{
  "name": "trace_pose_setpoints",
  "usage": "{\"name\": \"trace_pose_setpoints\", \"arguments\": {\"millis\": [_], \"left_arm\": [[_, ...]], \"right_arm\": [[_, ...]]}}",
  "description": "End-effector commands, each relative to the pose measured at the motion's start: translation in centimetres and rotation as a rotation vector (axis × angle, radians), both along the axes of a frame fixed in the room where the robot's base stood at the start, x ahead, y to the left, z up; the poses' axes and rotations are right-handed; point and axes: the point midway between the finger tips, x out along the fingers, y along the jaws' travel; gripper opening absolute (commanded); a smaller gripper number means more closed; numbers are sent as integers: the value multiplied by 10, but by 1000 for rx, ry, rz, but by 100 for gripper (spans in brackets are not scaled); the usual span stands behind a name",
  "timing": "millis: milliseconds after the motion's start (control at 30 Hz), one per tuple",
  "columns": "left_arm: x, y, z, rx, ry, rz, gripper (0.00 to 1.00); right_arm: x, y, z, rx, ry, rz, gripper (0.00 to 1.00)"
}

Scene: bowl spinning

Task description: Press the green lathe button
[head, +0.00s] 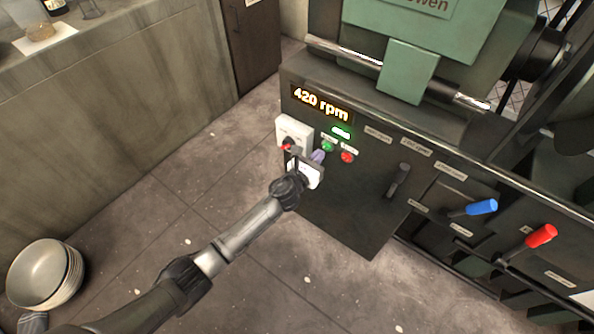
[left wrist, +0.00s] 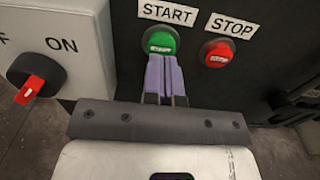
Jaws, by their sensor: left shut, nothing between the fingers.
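The green lathe button (left wrist: 161,41) sits under the START label on the black lathe panel, and it also shows in the head view (head: 327,146). My left gripper (left wrist: 166,60) is shut and empty, its purple fingertips at the lower edge of the green button. I cannot tell whether they touch it. In the head view my left gripper (head: 319,156) is in front of the panel, just below the green button. A lit green light shows above the button, and the display (head: 320,103) reads 420 rpm. My right gripper is not in view.
The red STOP button (left wrist: 216,53) is just right of the green one. A white switch box (head: 293,132) with a red-tipped knob is at the left. A grey lever (head: 398,181), a blue handle (head: 482,207) and a red handle (head: 541,236) stick out further right. Stacked bowls (head: 42,274) stand at lower left.

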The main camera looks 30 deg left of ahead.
Motion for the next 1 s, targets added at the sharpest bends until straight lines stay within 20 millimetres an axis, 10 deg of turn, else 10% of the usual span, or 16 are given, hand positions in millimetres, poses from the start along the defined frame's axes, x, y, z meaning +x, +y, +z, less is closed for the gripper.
{"name": "trace_pose_setpoints", "arguments": {"millis": [500,1000], "left_arm": [[-90,15,2,2,-1,-4,0],[-105,18,2,1,-4,-4,0]], "right_arm": [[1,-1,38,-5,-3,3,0],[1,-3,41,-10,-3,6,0]]}}
